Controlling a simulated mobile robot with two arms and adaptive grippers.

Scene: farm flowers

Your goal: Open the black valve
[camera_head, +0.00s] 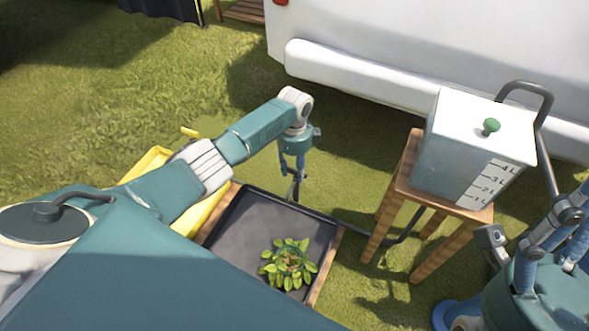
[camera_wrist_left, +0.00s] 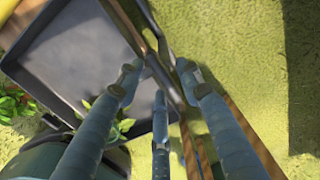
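My left gripper (camera_head: 293,168) points down beside the black tray, over a thin dark pipe. In the left wrist view its fingers (camera_wrist_left: 158,80) are spread apart, with the dark pipe (camera_wrist_left: 152,40) running between and below them. Contact cannot be told. A distinct handle of the black valve cannot be made out; the fingers and arm cover that spot. My right gripper (camera_head: 537,215) is at the right edge, fingers spread, near the dark bent pipe by the tank; it looks empty, partly cut off.
A metal tank (camera_head: 465,140) with a green knob stands on a wooden stool (camera_head: 397,190). A black tray (camera_head: 265,215) holds a leafy plant (camera_head: 288,265). A yellow container (camera_head: 150,165) sits behind my left arm. A white vehicle-like body (camera_head: 430,45) is at the back. Open grass lies at upper left.

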